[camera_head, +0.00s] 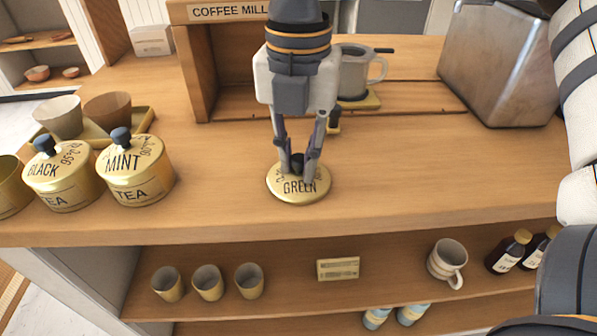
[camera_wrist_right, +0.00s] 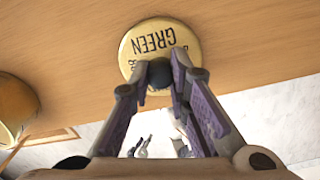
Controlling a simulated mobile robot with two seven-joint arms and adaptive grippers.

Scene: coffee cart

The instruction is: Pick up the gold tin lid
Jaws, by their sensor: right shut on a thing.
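The gold tin lid (camera_head: 299,194) is round, lettered GREEN, with a dark round knob. It appears at the counter's front edge in the head view, and whether it touches the wood is hard to tell. My right gripper (camera_head: 299,165) points down over it, its two fingers shut on the knob. The right wrist view shows the lid (camera_wrist_right: 150,45) beyond the fingertips (camera_wrist_right: 160,75), with the dark knob between them. My left gripper is not in view.
Gold tea tins lettered BLACK (camera_head: 60,180) and MINT (camera_head: 135,172) stand left on the counter, before a tray (camera_head: 140,118) with cups. A wooden coffee mill station (camera_head: 190,70) and a metal box (camera_head: 497,65) stand behind. Cups (camera_head: 207,283) and bottles (camera_head: 508,252) sit on the shelf below.

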